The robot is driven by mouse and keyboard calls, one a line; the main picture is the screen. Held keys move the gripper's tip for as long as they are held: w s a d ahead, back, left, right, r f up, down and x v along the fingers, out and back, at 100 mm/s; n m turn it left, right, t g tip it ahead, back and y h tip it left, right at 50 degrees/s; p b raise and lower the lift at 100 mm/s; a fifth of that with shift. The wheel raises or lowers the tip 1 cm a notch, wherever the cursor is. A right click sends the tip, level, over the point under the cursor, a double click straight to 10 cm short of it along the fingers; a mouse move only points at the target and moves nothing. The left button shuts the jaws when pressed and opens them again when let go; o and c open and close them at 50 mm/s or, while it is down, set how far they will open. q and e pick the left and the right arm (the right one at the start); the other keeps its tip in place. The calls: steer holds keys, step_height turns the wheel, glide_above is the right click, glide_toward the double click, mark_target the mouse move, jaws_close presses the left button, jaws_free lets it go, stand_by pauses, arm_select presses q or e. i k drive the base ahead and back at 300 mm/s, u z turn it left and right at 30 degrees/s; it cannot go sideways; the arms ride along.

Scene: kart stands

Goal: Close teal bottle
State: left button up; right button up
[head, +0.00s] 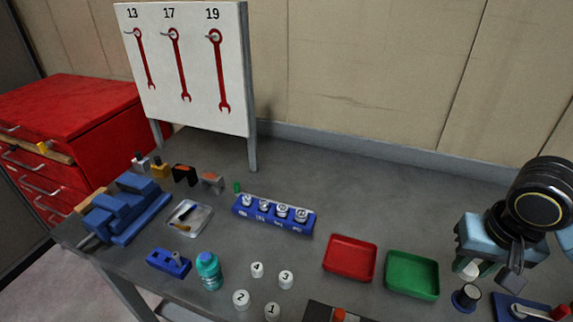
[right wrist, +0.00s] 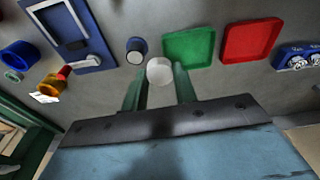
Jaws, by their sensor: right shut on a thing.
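The teal bottle (head: 209,272) stands upright near the front edge of the table, left of the numbered white pieces. My right gripper (head: 471,270) is at the right side of the table, far from the bottle. In the right wrist view its green fingers (right wrist: 160,88) are shut on a small white round piece (right wrist: 159,70), which may be a cap. The white piece appears close beside a dark knob with a blue base (head: 466,298). My left gripper is not in view.
A red tray (head: 349,258) and a green tray (head: 412,274) lie left of my right gripper. A blue rack (head: 273,214) stands mid-table. Numbered white pieces (head: 241,299) stand right of the bottle. A blue vise (head: 125,208) and tool board (head: 187,65) stand at left.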

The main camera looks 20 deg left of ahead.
mark_target(208, 266)
steer(key=k, duration=0.2)
steer(key=u, duration=1.25)
steer(key=i, duration=0.25)
steer(key=z, duration=0.15)
